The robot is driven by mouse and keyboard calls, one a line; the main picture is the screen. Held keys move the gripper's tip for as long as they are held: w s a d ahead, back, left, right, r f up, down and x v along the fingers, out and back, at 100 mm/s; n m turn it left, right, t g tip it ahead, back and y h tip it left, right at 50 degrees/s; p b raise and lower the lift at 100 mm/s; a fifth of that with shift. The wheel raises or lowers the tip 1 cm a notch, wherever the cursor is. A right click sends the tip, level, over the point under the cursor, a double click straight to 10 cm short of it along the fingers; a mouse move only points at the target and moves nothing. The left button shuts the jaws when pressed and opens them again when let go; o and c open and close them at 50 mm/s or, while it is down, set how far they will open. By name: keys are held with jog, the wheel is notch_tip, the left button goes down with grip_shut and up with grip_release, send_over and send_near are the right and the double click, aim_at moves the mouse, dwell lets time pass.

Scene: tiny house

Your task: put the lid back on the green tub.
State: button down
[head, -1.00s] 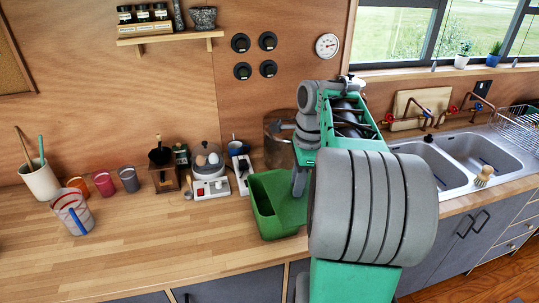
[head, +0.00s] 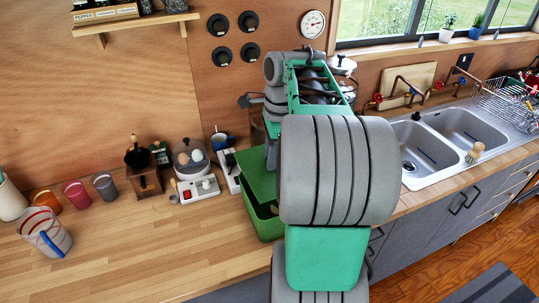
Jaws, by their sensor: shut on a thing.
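The green tub (head: 264,226) stands on the wooden counter, left of my arm. A flat green lid (head: 256,176) is over the tub's opening, tilted, with a dark gap between it and the rim at the front. My arm covers the right side of both. My gripper (head: 272,156) points down at the lid's far right part and is shut on the lid. Its fingertips are mostly hidden behind my arm, so the exact grip does not show. I cannot tell whether the lid touches the rim at the back.
Left of the tub stand a white appliance with eggs (head: 195,172), a coffee grinder (head: 146,181), several cups and a striped glass (head: 45,233). A double sink (head: 440,138) is at the right. The counter's front left (head: 150,255) is clear.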

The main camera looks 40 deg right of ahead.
aim_at(270, 174)
jog(key=shift+r+p, duration=0.15)
jog(key=shift+p, duration=0.2)
jog(key=shift+a+r+p, duration=0.1)
jog(key=shift+r+p, duration=0.05)
jog(key=shift+p, duration=0.3)
notch_tip(270, 174, down, 7)
jog(key=b, duration=0.3)
jog(key=shift+b, duration=0.3)
jog(key=shift+p, duration=0.85)
jog(key=shift+p, duration=0.65)
dwell(1.4)
jog(key=c, duration=0.6)
grip_release()
jog(key=shift+c, duration=0.2)
